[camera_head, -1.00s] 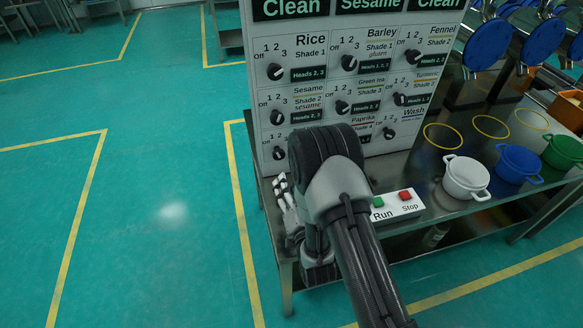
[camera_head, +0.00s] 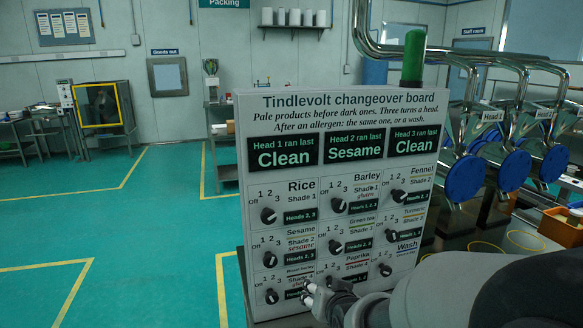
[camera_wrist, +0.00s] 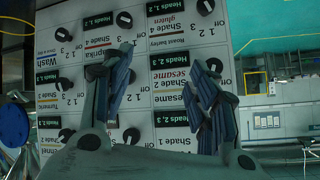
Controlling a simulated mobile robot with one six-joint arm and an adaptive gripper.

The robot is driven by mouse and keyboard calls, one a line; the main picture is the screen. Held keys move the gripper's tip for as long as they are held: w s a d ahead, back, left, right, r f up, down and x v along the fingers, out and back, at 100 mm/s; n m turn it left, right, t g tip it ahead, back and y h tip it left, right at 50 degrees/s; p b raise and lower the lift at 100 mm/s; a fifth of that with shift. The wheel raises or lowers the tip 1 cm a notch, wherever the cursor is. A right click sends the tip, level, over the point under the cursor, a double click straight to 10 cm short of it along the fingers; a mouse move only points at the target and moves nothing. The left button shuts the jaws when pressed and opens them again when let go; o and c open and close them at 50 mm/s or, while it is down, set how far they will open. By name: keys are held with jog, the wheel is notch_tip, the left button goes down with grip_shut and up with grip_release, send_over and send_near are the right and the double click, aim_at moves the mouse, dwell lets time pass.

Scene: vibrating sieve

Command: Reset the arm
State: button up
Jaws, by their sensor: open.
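My arm reaches in from the lower right of the head view, and my gripper (camera_head: 312,296) is in front of the lower part of the changeover board (camera_head: 350,112). In the wrist view my gripper (camera_wrist: 168,88) has its two dark fingers spread apart with nothing between them. The board's labels and knobs appear turned over behind the fingers. I cannot tell how far the fingers are from the board. My arm hides the Run and Stop buttons and the front of the table.
The board carries several black knobs, including the Rice knob (camera_head: 268,216) and the Wash knob (camera_head: 385,270). Blue sieve heads (camera_head: 465,178) and an orange box (camera_head: 562,228) stand to the right. The green floor (camera_head: 150,230) on the left is clear.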

jog(key=s+d+r+g, duration=0.2)
jog(key=s, duration=0.7)
jog(key=s+d+r+n+g+h, duration=0.1)
jog(key=s+d+r+g, duration=0.1)
jog(key=s, duration=0.8)
jog(key=s+d+r+n+g, duration=0.1)
jog(key=s+d+r+g, duration=0.1)
jog(key=s, duration=0.8)
jog(key=shift+d+r+h, duration=0.2)
jog(key=shift+d+h, duration=0.1)
jog(key=shift+d, duration=0.1)
